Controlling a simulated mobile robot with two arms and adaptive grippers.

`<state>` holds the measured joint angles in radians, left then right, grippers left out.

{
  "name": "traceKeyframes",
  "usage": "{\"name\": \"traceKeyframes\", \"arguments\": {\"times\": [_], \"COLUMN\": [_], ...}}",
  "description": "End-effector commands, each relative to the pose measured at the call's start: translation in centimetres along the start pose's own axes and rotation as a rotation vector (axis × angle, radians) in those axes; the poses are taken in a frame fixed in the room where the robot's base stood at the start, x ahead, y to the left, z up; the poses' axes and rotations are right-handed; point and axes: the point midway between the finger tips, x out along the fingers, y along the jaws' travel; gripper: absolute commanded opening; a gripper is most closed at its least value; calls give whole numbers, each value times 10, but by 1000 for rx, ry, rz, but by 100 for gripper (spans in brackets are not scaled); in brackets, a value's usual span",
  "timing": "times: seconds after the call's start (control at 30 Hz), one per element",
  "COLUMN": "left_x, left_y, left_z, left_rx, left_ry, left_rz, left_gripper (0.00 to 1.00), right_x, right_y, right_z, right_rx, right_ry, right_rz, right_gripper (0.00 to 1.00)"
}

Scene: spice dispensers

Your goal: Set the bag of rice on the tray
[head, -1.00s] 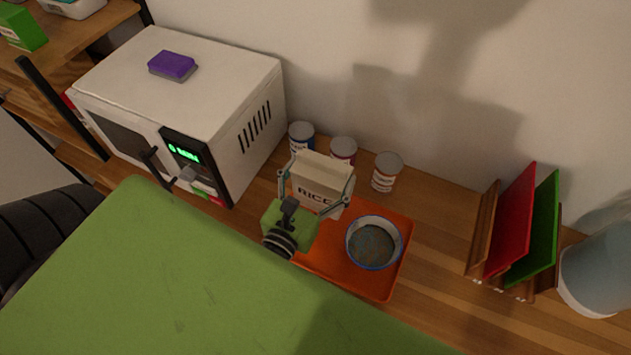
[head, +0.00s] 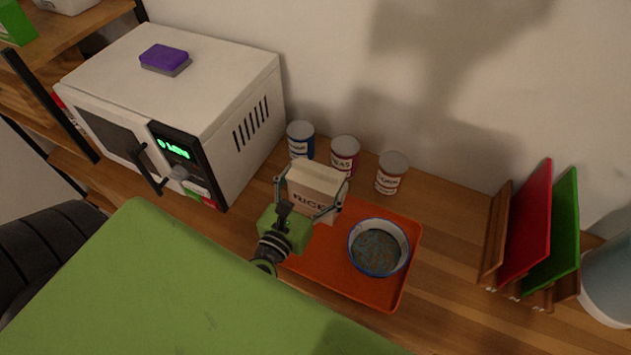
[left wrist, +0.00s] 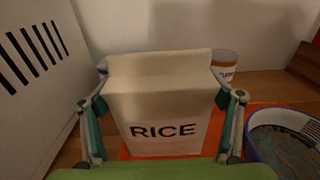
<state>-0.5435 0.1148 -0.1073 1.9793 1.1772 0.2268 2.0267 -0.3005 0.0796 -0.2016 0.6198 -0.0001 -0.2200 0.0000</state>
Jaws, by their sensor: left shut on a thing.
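The bag of rice (head: 314,187) is a pale upright bag with RICE printed on its front. My left gripper (head: 310,196) is shut on it, one finger on each side. In the left wrist view the bag (left wrist: 160,105) fills the middle, between the fingers of the gripper (left wrist: 160,108). The orange tray (head: 345,285) lies on the wooden counter, and the bag is over its back left part. I cannot tell whether the bag's base touches the tray, as the gripper hides part of it. My right gripper is not in view.
A blue-rimmed bowl (head: 378,248) occupies the tray's right part. Several cans, including a red and white one (head: 391,174), stand behind the tray. A white microwave (head: 180,90) with a purple sponge (head: 164,58) is left. A wooden rack with red and green boards (head: 527,225) is right.

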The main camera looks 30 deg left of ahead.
Motion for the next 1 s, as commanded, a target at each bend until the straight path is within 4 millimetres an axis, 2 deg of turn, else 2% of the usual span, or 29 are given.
{"name": "traceKeyframes", "arguments": {"times": [0.03, 0.23, 0.27, 0.3, 0.73, 0.87, 1.0], "left_x": [1, 1, 0, 0, -1, -18, -45], "left_y": [0, 0, 0, 0, 0, 0, 0], "left_z": [5, 0, -2, -1, 2, -4, -6], "left_rx": [0, 0, 0, 0, 1, 2, 3], "left_ry": [-7, -7, 0, 0, 0, 2, 4], "left_rz": [2, 2, 0, 0, 0, -2, -3], "left_gripper": [32, 32, 91, 100, 100, 100, 100], "right_x": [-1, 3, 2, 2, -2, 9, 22], "right_y": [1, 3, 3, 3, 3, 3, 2], "right_z": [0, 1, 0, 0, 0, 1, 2], "right_rx": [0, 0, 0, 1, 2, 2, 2], "right_ry": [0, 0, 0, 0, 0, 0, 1], "right_rz": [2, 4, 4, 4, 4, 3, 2], "right_gripper": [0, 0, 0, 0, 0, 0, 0]}}
